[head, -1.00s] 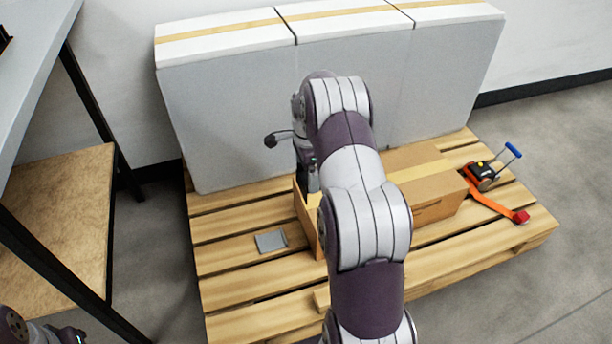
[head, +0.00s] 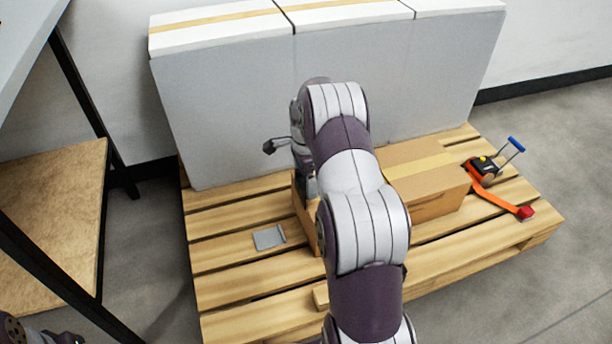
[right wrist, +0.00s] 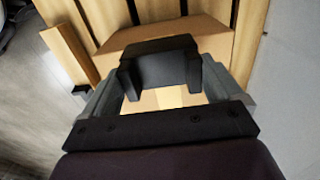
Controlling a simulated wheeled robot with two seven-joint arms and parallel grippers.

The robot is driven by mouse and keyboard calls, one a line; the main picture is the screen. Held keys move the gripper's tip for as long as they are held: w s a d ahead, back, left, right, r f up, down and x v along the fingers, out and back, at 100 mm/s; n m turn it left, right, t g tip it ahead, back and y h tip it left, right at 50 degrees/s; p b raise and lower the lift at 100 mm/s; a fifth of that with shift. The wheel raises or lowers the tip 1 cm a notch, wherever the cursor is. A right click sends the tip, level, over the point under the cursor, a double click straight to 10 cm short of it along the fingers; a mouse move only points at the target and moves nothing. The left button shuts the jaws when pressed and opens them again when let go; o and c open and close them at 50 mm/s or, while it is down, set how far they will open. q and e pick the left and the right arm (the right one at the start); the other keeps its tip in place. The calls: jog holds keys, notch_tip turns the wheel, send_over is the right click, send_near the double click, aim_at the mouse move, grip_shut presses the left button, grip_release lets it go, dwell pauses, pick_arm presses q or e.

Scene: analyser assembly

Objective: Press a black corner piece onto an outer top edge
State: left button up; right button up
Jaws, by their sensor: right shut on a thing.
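A black corner piece (right wrist: 160,66) sits between the two grey fingers of my right gripper (right wrist: 158,78) in the right wrist view. The gripper is shut on it. Grey wrapped panels (head: 230,120) stand upright in a row at the back of the pallet. Their white top edges (head: 215,34) carry a tan strip, and the outer left and right top edges are in view. My left gripper is not clearly visible.
The wooden pallet (head: 235,225) bears a small grey plate (head: 269,237) and an orange strap with a tensioning tool (head: 483,169). A table frame with a wooden shelf (head: 50,205) stands at the left. The floor at the right is clear.

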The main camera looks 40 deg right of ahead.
jog(key=shift+f, duration=0.1)
dwell(0.4)
jog(key=shift+f, duration=1.95)
jog(key=shift+f, duration=0.35)
jog(key=o, duration=0.7)
notch_tip(320, 180, up, 7)
jog(key=p, duration=0.7)
jog(key=shift+r, duration=0.1)
